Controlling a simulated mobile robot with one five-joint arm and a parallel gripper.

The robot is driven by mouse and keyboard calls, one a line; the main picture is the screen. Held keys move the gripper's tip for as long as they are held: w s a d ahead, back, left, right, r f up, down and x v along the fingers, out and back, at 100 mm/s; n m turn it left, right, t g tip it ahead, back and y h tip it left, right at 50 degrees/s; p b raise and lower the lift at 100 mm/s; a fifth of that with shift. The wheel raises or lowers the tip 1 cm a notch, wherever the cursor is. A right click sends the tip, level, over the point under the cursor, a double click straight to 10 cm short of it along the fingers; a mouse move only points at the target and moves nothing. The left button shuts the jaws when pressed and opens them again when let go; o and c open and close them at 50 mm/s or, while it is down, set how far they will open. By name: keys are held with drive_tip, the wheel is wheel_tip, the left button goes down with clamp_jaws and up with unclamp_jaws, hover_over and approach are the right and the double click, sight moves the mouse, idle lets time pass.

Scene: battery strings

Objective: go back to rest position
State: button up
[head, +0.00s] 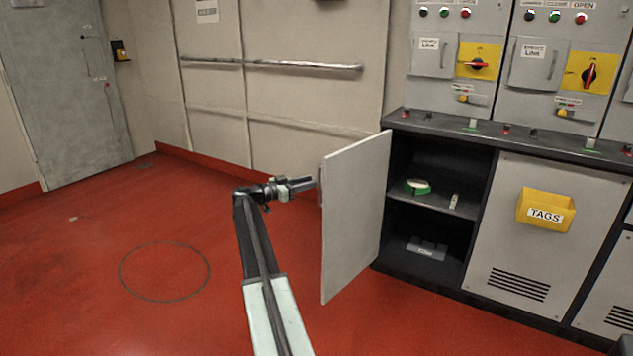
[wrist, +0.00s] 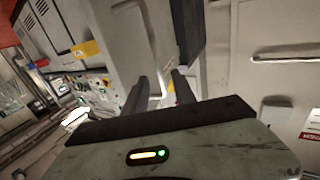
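My arm reaches forward over the floor. My gripper (head: 312,183) is at the left edge of the open cabinet door (head: 352,220) in the head view. In the wrist view my gripper (wrist: 162,86) shows its two dark fingers apart, with a pale gap between them. I see nothing clearly held. Whether a fingertip touches the door or its handle I cannot tell.
The open cabinet (head: 430,225) holds a green-and-white roll (head: 417,187) on its shelf and a grey item (head: 427,248) below. A yellow TAGS bin (head: 545,211) hangs on the neighbouring door. A rail (head: 270,65) runs along the wall.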

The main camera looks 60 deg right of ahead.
drive_tip(key=shift+v, duration=1.1)
